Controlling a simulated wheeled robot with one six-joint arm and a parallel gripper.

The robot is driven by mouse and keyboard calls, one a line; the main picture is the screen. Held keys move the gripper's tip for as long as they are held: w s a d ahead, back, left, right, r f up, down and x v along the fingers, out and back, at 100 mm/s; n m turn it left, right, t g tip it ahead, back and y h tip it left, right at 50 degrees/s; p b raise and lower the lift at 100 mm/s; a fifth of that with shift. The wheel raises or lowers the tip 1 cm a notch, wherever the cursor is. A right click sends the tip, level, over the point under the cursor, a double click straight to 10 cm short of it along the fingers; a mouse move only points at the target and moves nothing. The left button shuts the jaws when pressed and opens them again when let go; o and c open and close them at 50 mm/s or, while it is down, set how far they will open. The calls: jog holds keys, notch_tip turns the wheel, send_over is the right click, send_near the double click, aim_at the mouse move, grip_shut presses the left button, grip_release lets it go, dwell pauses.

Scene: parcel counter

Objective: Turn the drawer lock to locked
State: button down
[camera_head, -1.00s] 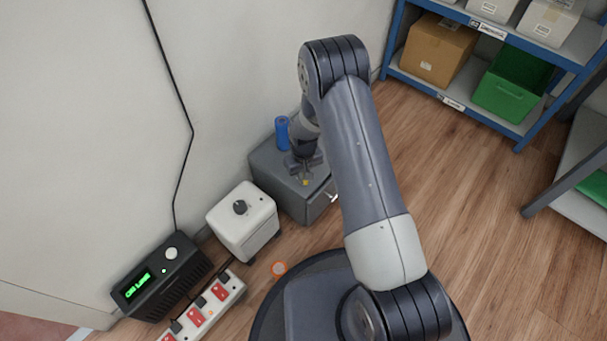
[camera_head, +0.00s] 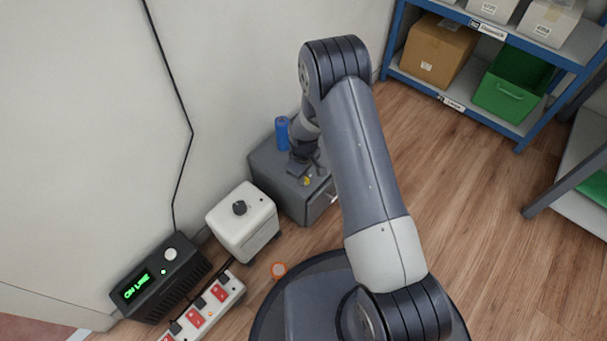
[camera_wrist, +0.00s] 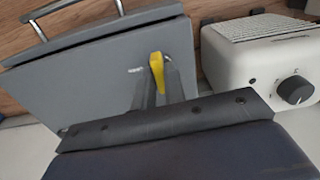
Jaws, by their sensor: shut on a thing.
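The grey drawer unit (camera_head: 278,175) stands on the floor against the wall, with a bright handle on its front. In the wrist view its flat top (camera_wrist: 80,85) fills the left side, and the handle shows at the upper left. The drawer lock's yellow lever (camera_wrist: 157,65) is on that top, beside a small white mark. It shows as a small yellow spot in the head view (camera_head: 306,181). My gripper (camera_wrist: 158,88) is shut on the lever from above, its fingers on either side. The lever's lower part and any other lock marks are hidden.
A blue cylinder (camera_head: 282,133) stands at the back of the drawer unit, close to my wrist. A white box with a dark knob (camera_head: 240,208) stands to the left. Beyond it are a black unit with a green display (camera_head: 138,286) and a power strip (camera_head: 212,306).

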jog(key=c, duration=1.5)
grip_release()
notch_tip(320, 180, up, 11)
jog(key=p, duration=0.4)
jog(key=shift+f, duration=0.2)
notch_tip(320, 180, down, 11)
jog(key=b, duration=0.4)
jog(key=shift+r, duration=0.2)
